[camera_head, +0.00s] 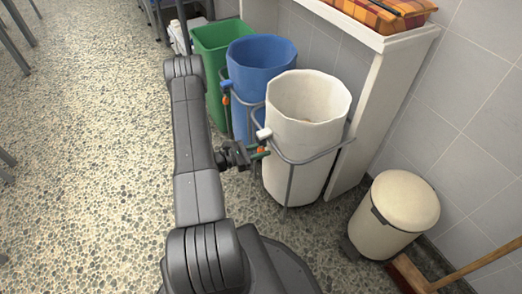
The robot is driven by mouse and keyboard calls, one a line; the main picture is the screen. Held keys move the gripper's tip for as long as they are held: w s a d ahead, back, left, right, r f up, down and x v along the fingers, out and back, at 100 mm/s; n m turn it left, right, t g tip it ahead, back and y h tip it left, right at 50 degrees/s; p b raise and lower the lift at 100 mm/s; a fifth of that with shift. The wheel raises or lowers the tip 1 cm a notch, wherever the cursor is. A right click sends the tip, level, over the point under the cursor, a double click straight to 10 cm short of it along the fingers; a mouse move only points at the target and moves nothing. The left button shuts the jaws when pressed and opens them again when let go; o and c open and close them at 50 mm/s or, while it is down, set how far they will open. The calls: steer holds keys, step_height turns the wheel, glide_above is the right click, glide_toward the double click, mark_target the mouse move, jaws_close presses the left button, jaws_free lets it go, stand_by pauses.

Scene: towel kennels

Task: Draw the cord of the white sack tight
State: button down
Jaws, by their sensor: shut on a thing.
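The white sack (297,160) stands upright in a grey wire frame, its mouth wide open at the top. A white block (264,134) sits at the front left of the frame, and a small orange pull (261,149), apparently the end of the cord, is just below it. My gripper (261,152) is at the left side of the white sack and is shut on the orange pull. Its fingertips are small and partly merge with the frame. The cord itself is too thin to make out.
A blue sack (257,61) with its own blue block and orange pull stands behind the white one. A green sack (212,40) is beyond it. A cream pedal bin (400,207) and a broom (412,273) are at right.

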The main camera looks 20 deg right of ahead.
mark_target(270, 163)
step_height(270, 163, down, 10)
steer(key=b, duration=0.6)
steer(key=shift+r, duration=0.25)
steer(key=c, duration=1.1)
jaws_free()
steer(key=shift+f, duration=0.1)
steer(key=shift+c, duration=0.2)
